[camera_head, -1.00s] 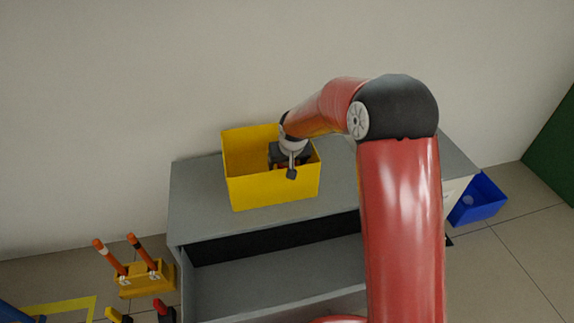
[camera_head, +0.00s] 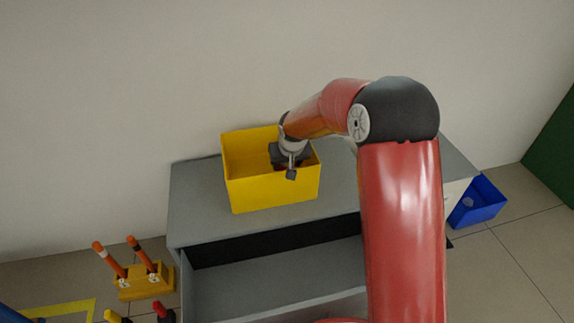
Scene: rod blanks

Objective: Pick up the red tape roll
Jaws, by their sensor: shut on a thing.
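The red tape roll does not show in this view. A yellow open-top box (camera_head: 270,193) stands on the grey cabinet top. My gripper (camera_head: 284,160) reaches down into the box from above, near its right side.
The grey cabinet (camera_head: 205,218) has bare top on both sides of the box and an open shelf below. A blue bin (camera_head: 478,206) stands on the floor at right. A yellow holder (camera_head: 146,284) with orange-handled tools stands at lower left. The wall is close behind.

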